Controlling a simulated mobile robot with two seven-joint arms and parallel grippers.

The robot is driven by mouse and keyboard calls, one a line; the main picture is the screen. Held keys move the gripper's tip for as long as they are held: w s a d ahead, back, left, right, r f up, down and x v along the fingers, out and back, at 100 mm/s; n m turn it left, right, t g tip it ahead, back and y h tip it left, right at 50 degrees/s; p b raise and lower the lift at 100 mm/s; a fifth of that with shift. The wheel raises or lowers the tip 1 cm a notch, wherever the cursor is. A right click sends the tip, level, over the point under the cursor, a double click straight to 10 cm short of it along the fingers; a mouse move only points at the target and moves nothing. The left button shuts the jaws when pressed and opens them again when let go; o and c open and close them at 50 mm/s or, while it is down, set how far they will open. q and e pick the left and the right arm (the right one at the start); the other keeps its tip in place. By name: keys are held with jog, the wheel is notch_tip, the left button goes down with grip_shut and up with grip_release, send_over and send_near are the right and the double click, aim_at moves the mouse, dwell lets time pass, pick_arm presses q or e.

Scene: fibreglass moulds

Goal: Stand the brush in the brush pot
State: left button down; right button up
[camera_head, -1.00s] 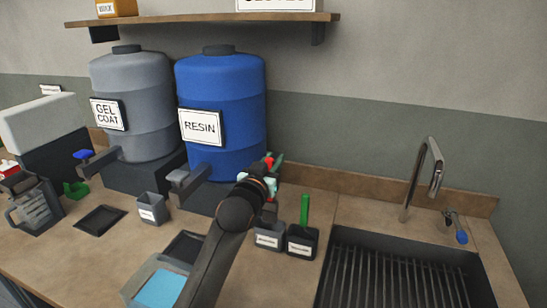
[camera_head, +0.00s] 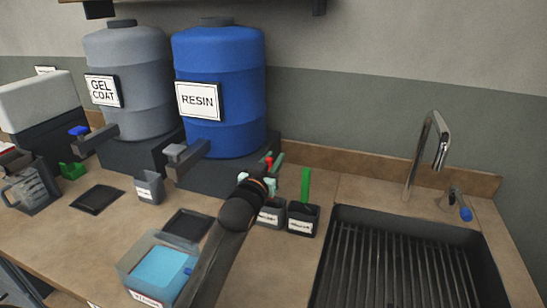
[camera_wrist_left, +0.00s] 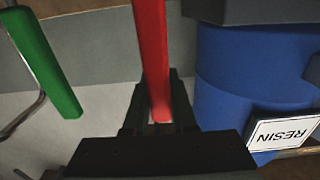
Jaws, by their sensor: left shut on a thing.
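My left gripper (camera_head: 262,180) is shut on a red stick-like handle, probably the brush's. In the left wrist view the red handle (camera_wrist_left: 151,55) runs between the fingers (camera_wrist_left: 160,105); its bristles cannot be made out. In the head view only a small red end (camera_head: 268,161) shows above the gripper. Two dark pots with white labels stand below and beside the gripper. The left pot (camera_head: 268,217) is partly hidden by my arm, and its inside cannot be seen. The right pot (camera_head: 303,218) holds an upright green handle (camera_head: 305,186). Their labels are too small to read.
The blue resin drum (camera_head: 219,105) stands close behind my left arm, with the grey gel coat drum (camera_head: 130,65) beside it. A sink (camera_head: 400,265) with a tap (camera_head: 438,145) is at right. A blue-filled container (camera_head: 160,268) and a grey cup (camera_head: 149,187) stand at left.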

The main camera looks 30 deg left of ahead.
pick_arm(q)
jog(key=shift+f, duration=0.1)
jog(key=c, duration=0.7)
grip_release()
jog(key=shift+o, duration=0.2)
jog(key=shift+s, duration=0.1)
jog(key=v, duration=1.2)
jog(key=shift+b, duration=0.35)
jog(key=shift+s+d, duration=0.1)
jog(key=shift+s, duration=0.05)
